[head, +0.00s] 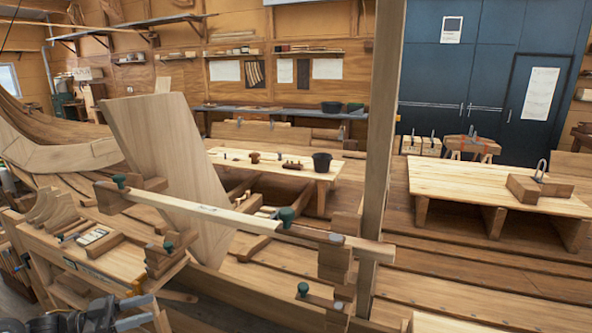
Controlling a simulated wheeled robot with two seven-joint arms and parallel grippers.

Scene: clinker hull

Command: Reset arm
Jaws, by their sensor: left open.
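My left gripper (146,309) is at the lower left edge of the head view, with its dark wrist coming in from the bottom left corner. Its jaws are open, and I see nothing held between them. It is in front of the wooden bench (95,262) at the left, and I cannot tell whether it touches anything. My right gripper is not in the view.
A long pale batten (195,207) crosses the clamped wooden blocks in front of a tall plank (170,150). An upright post (383,130) stands right of it. Blue cabinets (440,75) line the back.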

